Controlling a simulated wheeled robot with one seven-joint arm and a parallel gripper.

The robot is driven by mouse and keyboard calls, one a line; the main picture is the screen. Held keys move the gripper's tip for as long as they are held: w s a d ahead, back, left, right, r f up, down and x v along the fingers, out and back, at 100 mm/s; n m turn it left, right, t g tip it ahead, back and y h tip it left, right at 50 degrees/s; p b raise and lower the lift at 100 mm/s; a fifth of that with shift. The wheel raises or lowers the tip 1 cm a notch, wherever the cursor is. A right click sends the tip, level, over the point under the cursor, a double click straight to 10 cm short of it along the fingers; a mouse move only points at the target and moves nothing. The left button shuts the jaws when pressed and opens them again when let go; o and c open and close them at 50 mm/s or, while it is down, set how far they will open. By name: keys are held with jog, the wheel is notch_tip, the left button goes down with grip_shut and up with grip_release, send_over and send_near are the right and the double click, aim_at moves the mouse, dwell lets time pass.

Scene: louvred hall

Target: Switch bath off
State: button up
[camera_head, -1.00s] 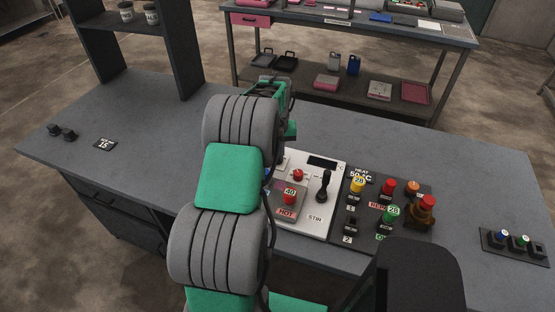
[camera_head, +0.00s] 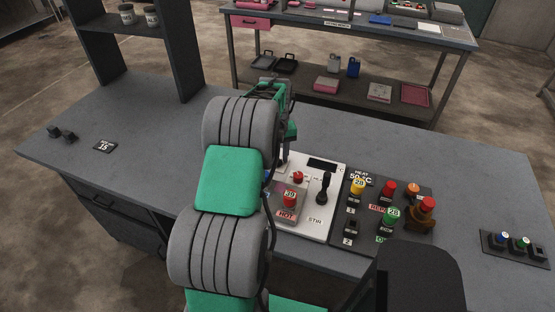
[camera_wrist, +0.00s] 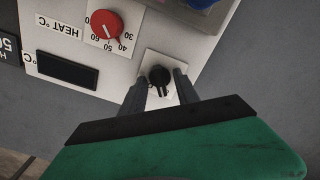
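The bath's white control panel (camera_head: 318,215) stands on the near bench. It carries a dark display (camera_head: 322,163), a red heat dial (camera_head: 298,176) and a black stir lever (camera_head: 325,187). In the wrist view the red heat dial (camera_wrist: 105,25) and the blank dark display (camera_wrist: 66,68) appear upside down. A black knob (camera_wrist: 159,76) sits on a small white plate at the panel's edge. My gripper (camera_wrist: 161,82) is open, with one finger on each side of this knob; contact is not clear. In the head view my arm hides the knob and the fingertips.
To the right is a dark panel (camera_head: 362,238) with coloured knobs and switches, then a small box of buttons (camera_head: 515,246). A shelf unit (camera_head: 182,45) stands at the back left. A label block (camera_head: 105,146) lies on the left bench top, which is mostly clear.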

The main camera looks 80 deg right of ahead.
notch_tip(320, 180, up, 7)
jog(key=p, duration=0.3)
jog(key=shift+f, duration=0.1)
